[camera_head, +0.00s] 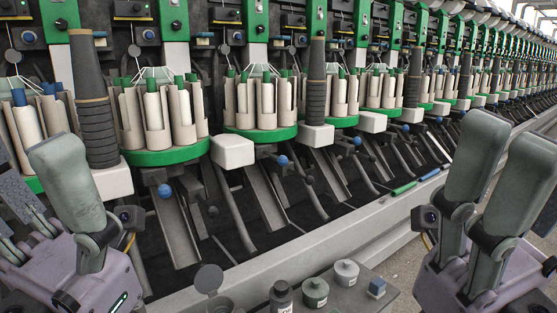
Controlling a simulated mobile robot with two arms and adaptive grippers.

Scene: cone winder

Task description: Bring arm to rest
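My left gripper (38,185) is at the lower left, in front of the cone winder. One grey-green finger points up with clear space beside it, and the other is mostly cut off by the left edge. It looks open and empty. My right gripper (510,132) is at the lower right, over the floor side of the machine's front ledge. Its two grey-green fingers point up with a gap between them, and nothing is held. Both grippers appear apart from the machine.
The winder's green round magazines (166,155) hold several pale bobbins, with dark cones (95,110) between them. A metal ledge (310,248) runs along the front. A dark bottle (281,296), lidded pots (315,291) and a blue block (377,287) stand at the bottom middle.

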